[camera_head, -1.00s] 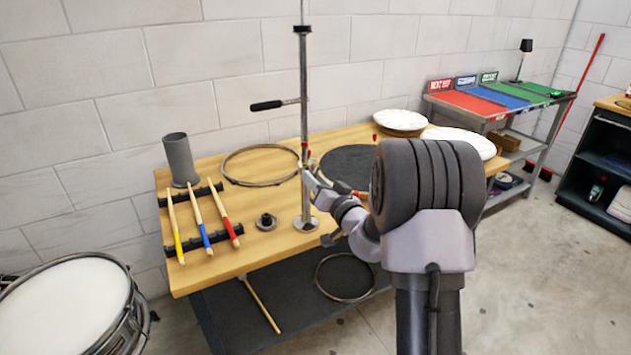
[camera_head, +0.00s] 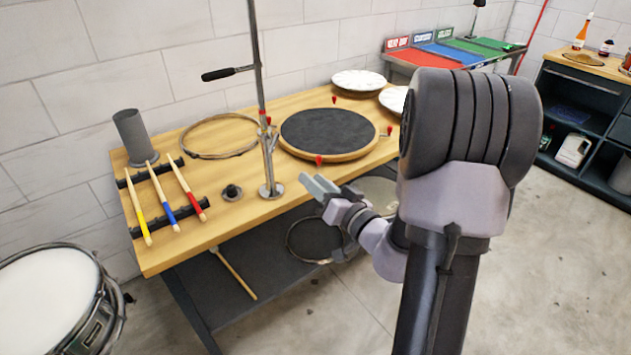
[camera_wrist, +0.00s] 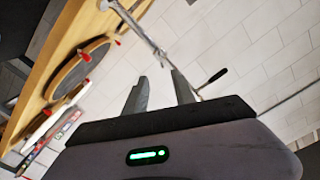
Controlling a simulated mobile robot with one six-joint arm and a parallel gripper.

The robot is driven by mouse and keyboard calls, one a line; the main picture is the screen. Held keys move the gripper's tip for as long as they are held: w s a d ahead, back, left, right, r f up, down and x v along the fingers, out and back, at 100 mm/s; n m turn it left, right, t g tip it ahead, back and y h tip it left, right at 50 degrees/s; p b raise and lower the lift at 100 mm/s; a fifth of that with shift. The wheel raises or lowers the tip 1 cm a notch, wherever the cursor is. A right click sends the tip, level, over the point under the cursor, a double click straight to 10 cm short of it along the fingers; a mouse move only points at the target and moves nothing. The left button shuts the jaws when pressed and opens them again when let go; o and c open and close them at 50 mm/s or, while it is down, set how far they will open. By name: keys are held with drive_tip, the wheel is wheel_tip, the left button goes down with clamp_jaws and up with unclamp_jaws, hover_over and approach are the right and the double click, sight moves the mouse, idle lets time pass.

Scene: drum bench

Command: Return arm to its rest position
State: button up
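My gripper (camera_head: 319,186) is in front of the workbench's front edge, to the right of the metal stand (camera_head: 262,120) and apart from it in the head view. In the wrist view my gripper (camera_wrist: 160,86) shows two grey fingers spread apart with nothing between them. My arm is bent, with its large dark joint at the right of the head view. The stand is upright on a round base, with a black-gripped side lever; it shows tilted in the wrist view (camera_wrist: 145,35).
The wooden workbench (camera_head: 170,245) holds a round black pad (camera_head: 328,133), a hoop (camera_head: 190,153), a grey cylinder (camera_head: 134,137) and three drumsticks (camera_head: 160,200) on black racks. A snare drum (camera_head: 50,295) stands at lower left. Floor is clear to the right.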

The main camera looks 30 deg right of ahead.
idle(0.3)
drive_tip(key=s+a+r+n+g+y, duration=0.2)
drive_tip(key=s+a+g+y, duration=0.15)
drive_tip(key=a, duration=0.55)
drive_tip(key=s+a+r+n+g+y, duration=0.1)
drive_tip(key=s+a+g+y, duration=0.25)
drive_tip(key=a, duration=0.55)
drive_tip(key=s+a+r+n+g+y, duration=0.2)
drive_tip(key=a+g+y, duration=0.15)
drive_tip(key=a, duration=0.55)
drive_tip(key=s+a+f+g+h, duration=0.1)
drive_tip(key=s+g+h, duration=0.1)
drive_tip(key=s, duration=0.3)
drive_tip(key=s+a+f+g+h, duration=0.2)
drive_tip(key=s, duration=0.4)
drive_tip(key=s+d+r+m+t+h, duration=0.2)
drive_tip(key=d+m+h, duration=0.1)
drive_tip(key=d+h, duration=0.2)
drive_tip(key=shift+d+r+m, duration=0.2)
drive_tip(key=shift+d+m, duration=0.2)
drive_tip(key=shift+d, duration=0.4)
